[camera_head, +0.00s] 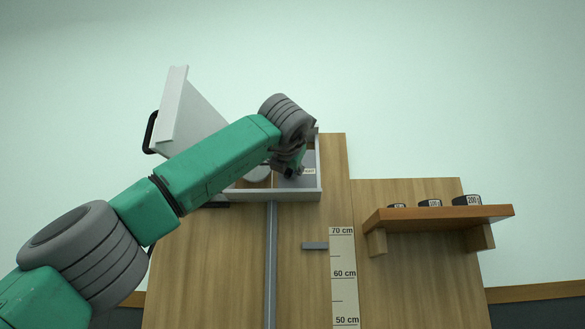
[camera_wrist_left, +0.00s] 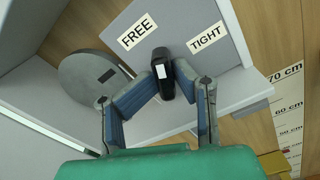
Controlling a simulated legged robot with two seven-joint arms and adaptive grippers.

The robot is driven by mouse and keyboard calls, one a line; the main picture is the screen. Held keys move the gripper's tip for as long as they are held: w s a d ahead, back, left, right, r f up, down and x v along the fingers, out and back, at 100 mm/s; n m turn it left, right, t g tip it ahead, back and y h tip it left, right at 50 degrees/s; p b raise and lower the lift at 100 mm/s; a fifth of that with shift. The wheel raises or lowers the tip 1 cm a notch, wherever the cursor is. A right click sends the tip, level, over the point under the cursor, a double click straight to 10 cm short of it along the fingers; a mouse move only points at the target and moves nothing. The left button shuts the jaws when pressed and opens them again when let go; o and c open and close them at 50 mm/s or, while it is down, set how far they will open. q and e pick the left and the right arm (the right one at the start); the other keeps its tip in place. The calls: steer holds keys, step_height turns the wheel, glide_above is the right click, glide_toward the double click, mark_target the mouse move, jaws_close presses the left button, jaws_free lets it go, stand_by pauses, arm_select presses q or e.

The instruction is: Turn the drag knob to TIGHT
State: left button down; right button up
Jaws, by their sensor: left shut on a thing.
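The drag knob (camera_wrist_left: 163,88) is black with a white mark and shows in the left wrist view, in front of a grey panel (camera_wrist_left: 190,22). The FREE label (camera_wrist_left: 136,34) is above and left of it, and the TIGHT label (camera_wrist_left: 207,37) above and right. The white mark faces up, between the two labels. My left gripper (camera_wrist_left: 161,80) is shut on the knob, one blue-grey finger on each side. In the head view, my left gripper (camera_head: 291,168) reaches into the white box (camera_head: 308,195), and its arm hides part of the box. My right gripper is not in view.
A round grey disc (camera_wrist_left: 88,78) stands left of the fingers. The open white door (camera_head: 186,112) has a black handle (camera_head: 150,132). A grey rod (camera_head: 271,265) hangs below the box, near a centimetre scale (camera_head: 343,290). A wooden shelf (camera_head: 440,215) holds black weights.

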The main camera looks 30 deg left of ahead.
arm_select(q)
steer(key=shift+r+h, duration=0.1)
steer(key=shift+h, duration=0.2)
steer(key=shift+d, duration=0.4)
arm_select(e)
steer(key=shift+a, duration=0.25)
arm_select(q)
steer(key=shift+a+m, duration=0.1)
steer(key=shift+m, duration=0.5)
steer(key=m, duration=0.4)
steer(key=shift+m, duration=0.4)
steer(key=m, duration=0.4)
steer(key=shift+w, duration=0.1)
steer(key=shift+m, duration=1.6)
steer(key=shift+f, duration=0.2)
steer(key=shift+w, duration=0.1)
